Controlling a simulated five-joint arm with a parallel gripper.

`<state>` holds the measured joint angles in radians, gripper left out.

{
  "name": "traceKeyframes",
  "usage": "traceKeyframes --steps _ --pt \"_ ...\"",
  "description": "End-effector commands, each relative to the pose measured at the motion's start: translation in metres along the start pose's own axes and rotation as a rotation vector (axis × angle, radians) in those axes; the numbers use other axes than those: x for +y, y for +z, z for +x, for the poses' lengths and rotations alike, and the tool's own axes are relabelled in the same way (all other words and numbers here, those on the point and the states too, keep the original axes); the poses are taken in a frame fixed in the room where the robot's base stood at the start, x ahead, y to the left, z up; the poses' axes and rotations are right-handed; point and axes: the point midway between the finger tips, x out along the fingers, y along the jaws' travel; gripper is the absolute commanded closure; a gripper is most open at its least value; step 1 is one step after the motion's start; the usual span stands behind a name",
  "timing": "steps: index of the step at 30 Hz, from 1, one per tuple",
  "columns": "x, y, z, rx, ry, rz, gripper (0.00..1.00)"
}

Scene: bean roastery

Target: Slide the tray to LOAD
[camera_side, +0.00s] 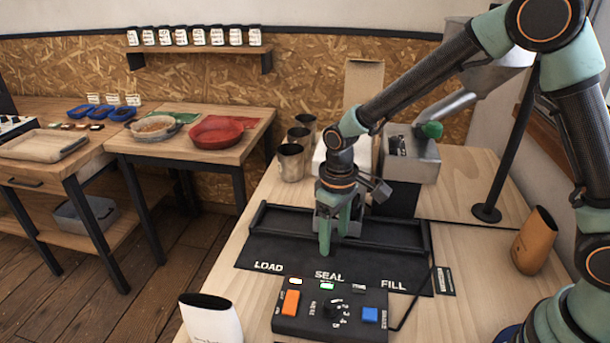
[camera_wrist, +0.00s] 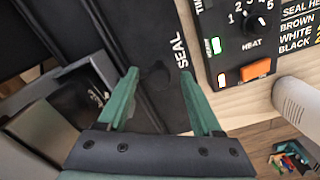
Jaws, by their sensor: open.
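A long black track (camera_side: 385,259) on the bench carries the printed words LOAD, SEAL and FILL from left to right. My gripper (camera_side: 326,250) points down over its middle, just behind the word SEAL. In the wrist view, my gripper (camera_wrist: 160,74) has its two green fingers apart, with a dark round knob (camera_wrist: 153,76) between and below their tips. A grey metal part with a black, bag-like thing (camera_wrist: 85,100) shows left of the fingers. I cannot tell whether it is the tray, which is not clearly seen in the side view behind my gripper.
A control box (camera_side: 330,316) with an orange button, dial and blue button stands in front of the track. A white pouch (camera_side: 210,320) is at the front left and an orange-brown cup (camera_side: 534,241) at the right. Metal cups (camera_side: 291,163) and a grey machine (camera_side: 412,160) stand behind.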

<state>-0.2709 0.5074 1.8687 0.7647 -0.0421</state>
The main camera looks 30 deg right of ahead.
Motion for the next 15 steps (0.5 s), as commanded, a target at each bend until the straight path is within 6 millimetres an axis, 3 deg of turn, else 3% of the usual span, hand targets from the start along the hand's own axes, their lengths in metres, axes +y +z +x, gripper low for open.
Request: traceKeyframes --steps 7,8,12,13,15 --pt "0.0002 -0.0001 0.0007 0.001 0.000 0.000 0.33" --pt "0.0001 -0.0001 0.0007 0.001 0.000 0.000 0.41" --pt "0.0000 -0.0001 0.0005 0.001 0.000 0.000 0.94" --pt "-0.0001 -0.0001 0.0005 0.000 0.000 0.000 1.00" --pt "-0.0002 0.0000 0.0005 0.000 0.000 0.000 1.00"
